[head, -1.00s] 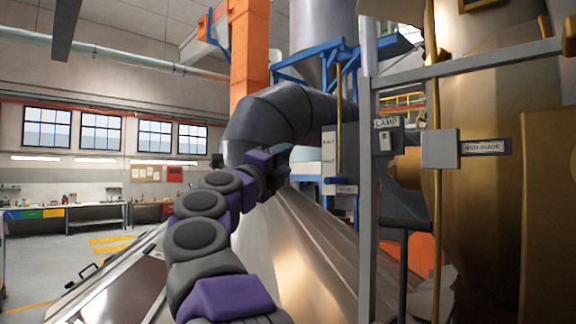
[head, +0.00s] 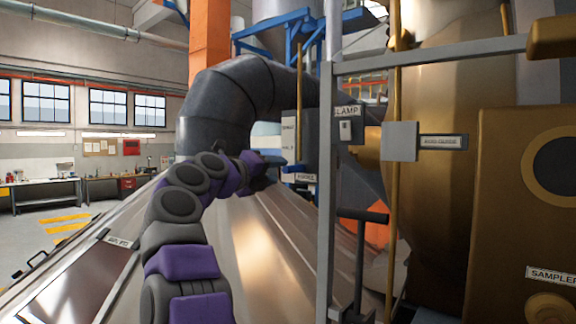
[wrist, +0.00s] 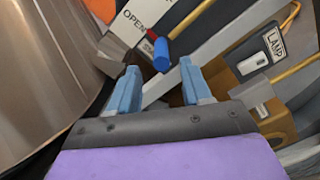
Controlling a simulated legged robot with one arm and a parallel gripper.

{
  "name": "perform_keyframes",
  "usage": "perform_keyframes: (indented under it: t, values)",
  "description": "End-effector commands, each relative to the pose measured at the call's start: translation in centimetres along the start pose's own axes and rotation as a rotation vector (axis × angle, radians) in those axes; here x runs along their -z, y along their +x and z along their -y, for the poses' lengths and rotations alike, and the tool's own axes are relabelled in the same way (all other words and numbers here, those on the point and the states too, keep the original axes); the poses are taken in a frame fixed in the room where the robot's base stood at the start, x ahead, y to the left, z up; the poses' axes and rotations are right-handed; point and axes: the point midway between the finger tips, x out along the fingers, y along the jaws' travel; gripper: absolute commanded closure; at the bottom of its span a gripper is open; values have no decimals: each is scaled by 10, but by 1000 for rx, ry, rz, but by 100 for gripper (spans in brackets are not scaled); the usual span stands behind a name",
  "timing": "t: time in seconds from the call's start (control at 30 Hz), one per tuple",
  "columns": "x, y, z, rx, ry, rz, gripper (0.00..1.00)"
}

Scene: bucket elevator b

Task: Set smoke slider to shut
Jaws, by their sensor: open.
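The slider plate (head: 290,140) is a white upright panel with small lettering, beside the grey frame post in the head view. A small label below it is too small to read surely. In the wrist view the plate (wrist: 128,24) shows the word OPEN. A blue cylindrical knob (wrist: 162,56) with a red part behind it sits next to that word. My gripper (wrist: 158,75) is open and empty, its two light-blue fingers pointing toward the knob, which shows beyond and between the fingertips.
A grey post and rail frame (head: 327,200) stands right of the plate. The LAMP switch (head: 346,128) is right of it, also in the wrist view (wrist: 254,62). A large grey pipe (head: 235,95) rises behind my arm. A sloped metal casing (head: 270,250) lies below.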

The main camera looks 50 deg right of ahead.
Motion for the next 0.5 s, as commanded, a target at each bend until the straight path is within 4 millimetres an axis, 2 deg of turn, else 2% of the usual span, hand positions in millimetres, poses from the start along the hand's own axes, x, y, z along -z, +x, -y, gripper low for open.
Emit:
perform_keyframes:
  t: [0.03, 0.13, 0.3, 0.5]
  values:
    - [0, 13, 0, 1, -3, -6, 52]
    - [0, 29, 2, 2, -2, -7, 52]
    - [-5, 46, 4, 6, -2, 1, 52]
    - [-8, 55, 3, 8, -5, 6, 52]
